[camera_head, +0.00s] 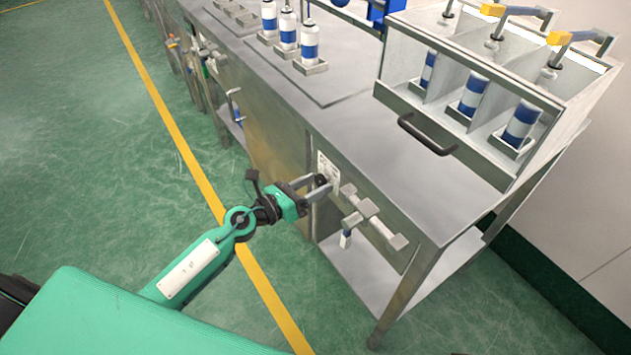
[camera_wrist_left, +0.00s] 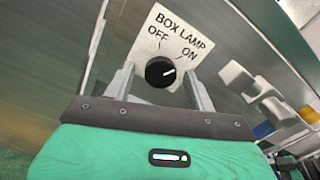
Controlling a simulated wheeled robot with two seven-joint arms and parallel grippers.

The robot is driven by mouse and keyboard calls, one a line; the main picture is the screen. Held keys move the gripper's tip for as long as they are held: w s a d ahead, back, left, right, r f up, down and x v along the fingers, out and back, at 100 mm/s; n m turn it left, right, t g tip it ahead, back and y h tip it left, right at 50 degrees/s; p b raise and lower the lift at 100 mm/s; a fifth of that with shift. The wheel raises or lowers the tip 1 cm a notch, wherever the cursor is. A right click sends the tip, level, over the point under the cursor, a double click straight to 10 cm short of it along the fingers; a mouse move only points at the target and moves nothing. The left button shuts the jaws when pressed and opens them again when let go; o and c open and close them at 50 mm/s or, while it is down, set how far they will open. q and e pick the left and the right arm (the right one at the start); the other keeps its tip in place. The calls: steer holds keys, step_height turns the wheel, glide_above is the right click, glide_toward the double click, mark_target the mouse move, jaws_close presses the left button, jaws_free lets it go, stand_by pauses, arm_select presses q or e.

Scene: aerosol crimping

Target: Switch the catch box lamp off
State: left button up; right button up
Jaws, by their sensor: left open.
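The lamp knob (camera_wrist_left: 160,72) is a round black dial on a white plate (camera_wrist_left: 176,38) marked BOX LAMP, OFF and ON. Its white mark points right, towards the ON side. In the head view the plate (camera_head: 328,172) is on the bench's front face. My left gripper (camera_head: 318,187) is open in front of the plate, with one finger on each side of the knob in the left wrist view; I cannot tell whether they touch it. The catch box (camera_head: 438,106) stands on the bench top, with a blue-and-white can in each of three compartments. My right gripper is not in view.
Valve-like grey fittings (camera_head: 366,215) stick out of the bench front, just right of my left gripper. More cans (camera_head: 288,32) stand on the bench top (camera_head: 345,128) at the back. A lower shelf (camera_head: 362,270) lies below. The green floor at left is clear.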

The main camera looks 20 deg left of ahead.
arm_select(q)
steer(key=shift+w+d, duration=0.2)
steer(key=shift+w, duration=0.05)
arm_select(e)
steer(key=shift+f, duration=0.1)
arm_select(q)
steer(key=c, duration=1)
steer(key=shift+o, duration=0.2)
steer(key=n+p, duration=0.4)
steer(key=n, duration=0.2)
steer(key=shift+r+p, duration=0.15)
steer(key=shift+p, duration=0.25)
steer(key=n+p, duration=0.3)
steer(key=n, duration=0.2)
steer(key=shift+n, duration=0.6)
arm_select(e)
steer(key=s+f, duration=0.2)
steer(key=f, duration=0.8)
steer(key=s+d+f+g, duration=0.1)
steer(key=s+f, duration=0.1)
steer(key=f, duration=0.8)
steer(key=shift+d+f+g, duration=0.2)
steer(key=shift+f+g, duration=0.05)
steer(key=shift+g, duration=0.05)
